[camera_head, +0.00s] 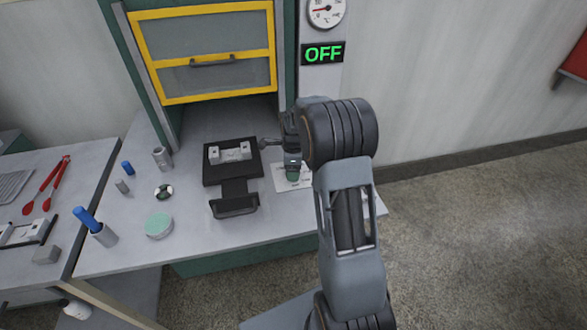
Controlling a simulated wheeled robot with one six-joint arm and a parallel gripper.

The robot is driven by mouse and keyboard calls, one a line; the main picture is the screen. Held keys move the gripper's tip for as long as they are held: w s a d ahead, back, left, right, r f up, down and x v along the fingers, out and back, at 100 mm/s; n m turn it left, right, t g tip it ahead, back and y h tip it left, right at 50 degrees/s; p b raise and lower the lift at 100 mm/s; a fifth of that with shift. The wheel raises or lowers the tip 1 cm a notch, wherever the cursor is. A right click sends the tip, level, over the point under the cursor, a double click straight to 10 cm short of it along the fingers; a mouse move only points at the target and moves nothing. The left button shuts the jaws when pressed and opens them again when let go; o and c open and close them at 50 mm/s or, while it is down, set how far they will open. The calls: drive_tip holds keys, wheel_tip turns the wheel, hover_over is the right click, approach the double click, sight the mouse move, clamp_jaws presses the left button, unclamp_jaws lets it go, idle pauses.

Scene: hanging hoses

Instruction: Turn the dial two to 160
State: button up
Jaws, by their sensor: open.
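A round white gauge (324,11) with a red needle is at the top of the grey panel, partly cut by the frame's top edge. A black display (323,53) below it reads OFF in green. I cannot make out a knob marked as dial two; my arm covers the lower part of the panel. My gripper (290,163) is open, seen small and partly hidden by my arm. It is over the right part of the bench, below the display and above a white sheet (306,184). I cannot tell whether it touches anything.
A yellow-framed cabinet sash (206,62) stands left of the panel. A black fixture (218,172) with a pale block is left of my gripper. A mint disc (158,225), blue-topped cylinder (96,224) and small parts lie further left. Floor at right is clear.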

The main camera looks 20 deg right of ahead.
drive_tip(key=shift+f, duration=0.2)
drive_tip(key=shift+c, duration=0.4)
drive_tip(key=c, duration=0.9)
drive_tip(key=shift+o, duration=0.2)
